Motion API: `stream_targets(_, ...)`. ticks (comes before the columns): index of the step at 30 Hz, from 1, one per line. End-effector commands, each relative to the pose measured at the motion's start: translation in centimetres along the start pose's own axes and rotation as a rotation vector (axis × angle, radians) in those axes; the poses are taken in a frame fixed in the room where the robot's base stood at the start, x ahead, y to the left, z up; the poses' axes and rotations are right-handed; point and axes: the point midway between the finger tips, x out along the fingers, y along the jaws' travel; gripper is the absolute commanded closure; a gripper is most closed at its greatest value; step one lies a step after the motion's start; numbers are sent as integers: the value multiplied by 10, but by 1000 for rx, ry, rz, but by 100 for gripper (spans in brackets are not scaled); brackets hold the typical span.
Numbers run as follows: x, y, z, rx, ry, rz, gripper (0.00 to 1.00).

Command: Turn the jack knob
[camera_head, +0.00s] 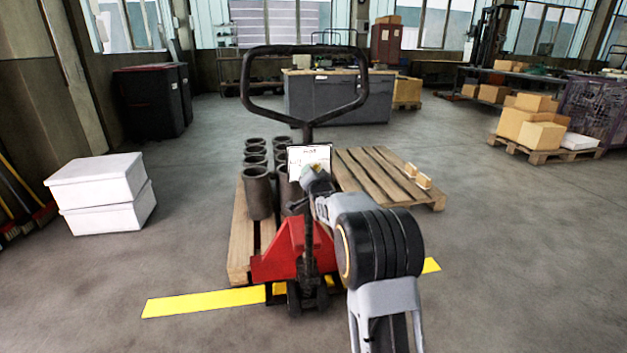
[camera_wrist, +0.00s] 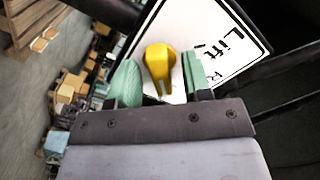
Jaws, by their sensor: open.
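The red pallet jack (camera_head: 290,252) stands in the middle of the head view, with its black loop handle (camera_head: 248,85) upright. A white label sign (camera_head: 300,155) is on the handle; in the wrist view the sign (camera_wrist: 228,45) reads "Lift". The yellow jack knob (camera_wrist: 160,62) is in front of the sign. My gripper (camera_wrist: 160,76) is open, with one green finger on each side of the knob. A gap shows between the knob and each finger. In the head view my gripper (camera_head: 312,172) is at the sign, and the knob is hard to make out.
A wooden pallet (camera_head: 240,240) with several dark cylinders (camera_head: 258,192) is behind the jack. Another pallet (camera_head: 370,178) lies to its right. White boxes (camera_head: 98,190) are stacked at left. A yellow floor line (camera_head: 205,300) crosses in front. The floor around is mostly clear.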

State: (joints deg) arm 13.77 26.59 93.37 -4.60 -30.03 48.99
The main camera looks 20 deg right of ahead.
Motion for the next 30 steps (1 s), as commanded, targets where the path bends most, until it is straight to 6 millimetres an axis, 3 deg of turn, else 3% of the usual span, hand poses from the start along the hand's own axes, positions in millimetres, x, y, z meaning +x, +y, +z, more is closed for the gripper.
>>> stream_targets(5,-17,-1,-1,0,1,0,55)
stream_targets(21,-116,-1,-1,0,1,0,55)
stream_targets(30,-136,0,0,0,0,0,55)
